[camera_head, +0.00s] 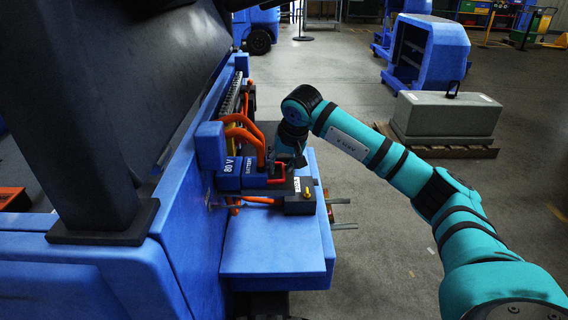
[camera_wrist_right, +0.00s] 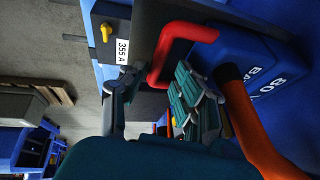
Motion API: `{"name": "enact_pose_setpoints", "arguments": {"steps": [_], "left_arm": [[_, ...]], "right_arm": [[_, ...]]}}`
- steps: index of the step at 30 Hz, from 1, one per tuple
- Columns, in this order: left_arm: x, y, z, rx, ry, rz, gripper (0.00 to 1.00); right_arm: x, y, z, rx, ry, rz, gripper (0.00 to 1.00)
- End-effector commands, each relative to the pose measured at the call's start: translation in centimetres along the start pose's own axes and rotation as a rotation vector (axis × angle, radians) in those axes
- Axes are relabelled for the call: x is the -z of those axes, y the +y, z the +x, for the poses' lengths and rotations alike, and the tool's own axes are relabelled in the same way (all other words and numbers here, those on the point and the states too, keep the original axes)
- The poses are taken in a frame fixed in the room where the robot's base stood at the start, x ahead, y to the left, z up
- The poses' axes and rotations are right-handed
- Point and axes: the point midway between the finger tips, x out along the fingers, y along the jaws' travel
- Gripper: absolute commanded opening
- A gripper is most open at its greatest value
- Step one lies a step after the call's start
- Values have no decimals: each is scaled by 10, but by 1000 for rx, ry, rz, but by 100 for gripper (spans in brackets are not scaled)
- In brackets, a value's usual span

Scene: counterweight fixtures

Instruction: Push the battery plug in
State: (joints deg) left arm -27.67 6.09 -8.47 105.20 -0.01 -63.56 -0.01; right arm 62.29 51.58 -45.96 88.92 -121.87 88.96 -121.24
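A blue housing (camera_head: 229,181) marked "80 V" and "BATTERY" sits on the blue truck's side; it shows at the right in the right wrist view (camera_wrist_right: 252,62). A red handle (camera_head: 278,174) stands beside it, over a dark block (camera_head: 300,203) with a "355 A" label. The handle crosses the top middle of the right wrist view (camera_wrist_right: 180,42). I cannot tell how far the plug is seated. My right gripper (camera_head: 288,158) is just behind the handle; in the wrist view (camera_wrist_right: 152,88) its fingers are apart, with the handle's lower end near the gap. Contact is unclear. My left gripper is out of view.
Orange cables (camera_head: 243,132) arch close to my right gripper, and one passes beside it in the wrist view. A blue ledge (camera_head: 272,247) lies below the block. A grey counterweight (camera_head: 446,114) rests on a pallet at right.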

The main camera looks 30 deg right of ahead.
Motion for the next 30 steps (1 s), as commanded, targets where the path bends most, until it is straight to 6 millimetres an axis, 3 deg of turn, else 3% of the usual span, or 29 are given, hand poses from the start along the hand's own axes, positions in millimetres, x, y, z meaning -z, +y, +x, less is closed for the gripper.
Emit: {"name": "enact_pose_setpoints", "arguments": {"steps": [14, 30], "left_arm": [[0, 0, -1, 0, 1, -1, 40], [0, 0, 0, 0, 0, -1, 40]], "right_arm": [[1, 1, -6, 0, 2, 1, 36], [1, 0, -105, 0, 2, 0, 36]]}}
